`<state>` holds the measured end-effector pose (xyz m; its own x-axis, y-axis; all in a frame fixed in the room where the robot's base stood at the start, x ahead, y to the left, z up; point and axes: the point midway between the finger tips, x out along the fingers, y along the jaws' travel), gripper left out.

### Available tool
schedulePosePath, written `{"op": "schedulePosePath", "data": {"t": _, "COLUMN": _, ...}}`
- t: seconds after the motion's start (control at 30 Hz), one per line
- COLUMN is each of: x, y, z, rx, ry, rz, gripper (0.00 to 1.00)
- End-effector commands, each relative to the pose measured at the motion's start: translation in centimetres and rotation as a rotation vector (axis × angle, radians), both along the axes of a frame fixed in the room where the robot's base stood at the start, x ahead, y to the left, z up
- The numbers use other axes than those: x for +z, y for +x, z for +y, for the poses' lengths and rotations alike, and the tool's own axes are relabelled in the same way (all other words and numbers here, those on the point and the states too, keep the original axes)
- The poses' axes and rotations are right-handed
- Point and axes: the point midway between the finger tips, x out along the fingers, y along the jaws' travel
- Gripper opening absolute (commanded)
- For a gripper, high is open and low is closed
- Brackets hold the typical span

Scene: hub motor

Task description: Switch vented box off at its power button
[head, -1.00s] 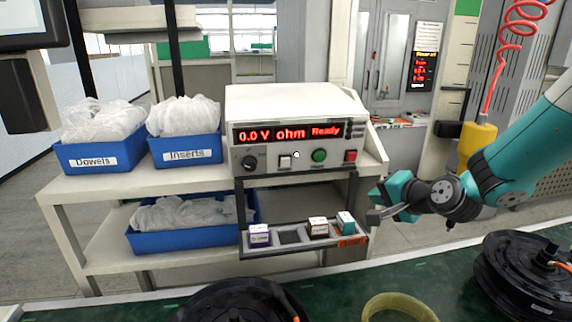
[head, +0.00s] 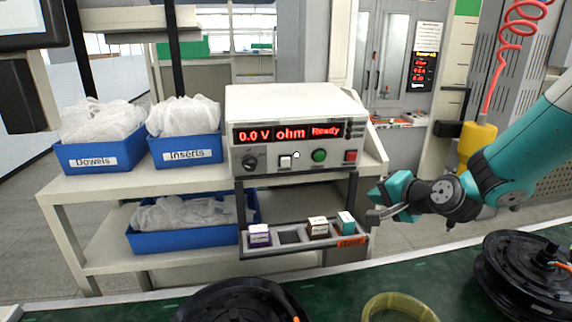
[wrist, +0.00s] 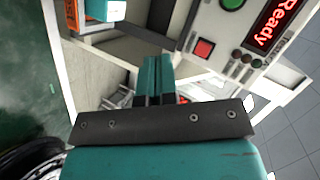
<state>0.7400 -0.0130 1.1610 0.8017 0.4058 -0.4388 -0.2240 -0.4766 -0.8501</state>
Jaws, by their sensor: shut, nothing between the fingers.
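The box (head: 292,104) is a cream-white bench instrument on the upper shelf, in the middle of the head view. Its lit red display (head: 290,132) reads "0.0 V ohm Ready". Below it are a black knob (head: 249,163), a white rocker switch (head: 285,162), a green round button (head: 319,155) and a red square button (head: 350,157). The red button also shows in the wrist view (wrist: 203,48). My gripper (head: 373,217) is shut and empty, right of and below the box's front, touching nothing visible. Its fingers show together in the wrist view (wrist: 153,88).
A grey tray (head: 289,236) with several small blocks hangs below the box, just left of my gripper. Blue bins (head: 100,155) stand at left. A yellow tool (head: 478,145) on a red coil hangs at right. Black hub motors (head: 528,275) and a yellowish ring lie on the green bench.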

Motion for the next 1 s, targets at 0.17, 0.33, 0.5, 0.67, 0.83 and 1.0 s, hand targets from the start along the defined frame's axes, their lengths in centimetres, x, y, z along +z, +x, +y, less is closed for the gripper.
{"op": "schedulePosePath", "data": {"t": 0.17, "x": 0.0, "y": 0.0, "z": 0.0, "rx": 0.000, "ry": 0.000, "rz": 0.000, "gripper": 0.00}}
{"op": "schedulePosePath", "data": {"t": 0.33, "x": 0.0, "y": 0.0, "z": 0.0, "rx": 0.000, "ry": 0.000, "rz": 0.000, "gripper": 0.00}}
{"op": "schedulePosePath", "data": {"t": 0.5, "x": 0.0, "y": 0.0, "z": 0.0, "rx": 0.000, "ry": 0.000, "rz": 0.000, "gripper": 0.00}}
{"op": "schedulePosePath", "data": {"t": 0.67, "x": 0.6, "y": -1.0, "z": 0.9, "rx": 0.047, "ry": -0.032, "rz": 0.010, "gripper": 0.00}}
{"op": "schedulePosePath", "data": {"t": 0.83, "x": 2.9, "y": -6.9, "z": 4.8, "rx": 0.297, "ry": -0.206, "rz": 0.068, "gripper": 0.00}}
{"op": "schedulePosePath", "data": {"t": 1.0, "x": 4.8, "y": -17.4, "z": 7.8, "rx": 0.679, "ry": -0.458, "rz": 0.138, "gripper": 0.00}}
